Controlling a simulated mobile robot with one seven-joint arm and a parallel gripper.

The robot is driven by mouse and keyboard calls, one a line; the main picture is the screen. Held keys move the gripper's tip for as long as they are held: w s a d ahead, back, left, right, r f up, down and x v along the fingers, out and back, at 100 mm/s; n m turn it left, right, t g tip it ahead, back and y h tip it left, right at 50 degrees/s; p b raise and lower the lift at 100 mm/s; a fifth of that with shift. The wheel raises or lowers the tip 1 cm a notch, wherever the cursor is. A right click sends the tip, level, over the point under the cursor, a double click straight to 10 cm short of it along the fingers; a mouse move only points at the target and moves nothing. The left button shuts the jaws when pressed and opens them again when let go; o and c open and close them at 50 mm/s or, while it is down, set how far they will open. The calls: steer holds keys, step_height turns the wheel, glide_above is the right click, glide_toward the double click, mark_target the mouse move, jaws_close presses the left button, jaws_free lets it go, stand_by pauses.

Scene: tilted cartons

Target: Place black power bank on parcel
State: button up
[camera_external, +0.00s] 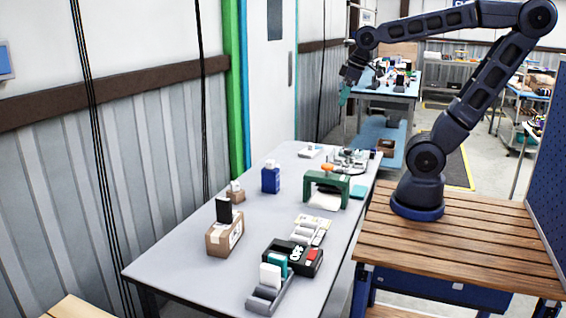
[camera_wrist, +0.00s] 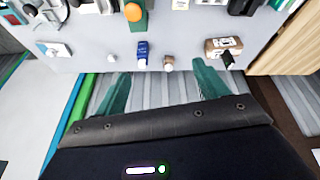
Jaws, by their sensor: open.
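The brown parcel (camera_external: 226,238) is a cardboard box on the grey table, near its left edge. My gripper (camera_external: 344,95) is raised well above the far end of the table, away from both. In the wrist view my gripper (camera_wrist: 160,82) has its teal fingers wide apart with nothing between them.
A small carton (camera_external: 235,193) and a blue box (camera_external: 270,181) stand behind the parcel. A green device (camera_external: 326,189) with an orange knob is to the right. A dark case (camera_external: 298,260) and grey holder (camera_external: 268,297) are in front. A wall runs along the left.

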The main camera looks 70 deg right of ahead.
steer(key=s+d+f+m, duration=0.1)
steer(key=s+d+m, duration=0.1)
steer(key=s, duration=0.3)
steer(key=shift+s+f+t, duration=0.2)
steer(key=shift+s+t, duration=0.1)
steer(key=shift+s, duration=0.05)
steer(key=shift+d, duration=0.1)
stand_by(0.9)
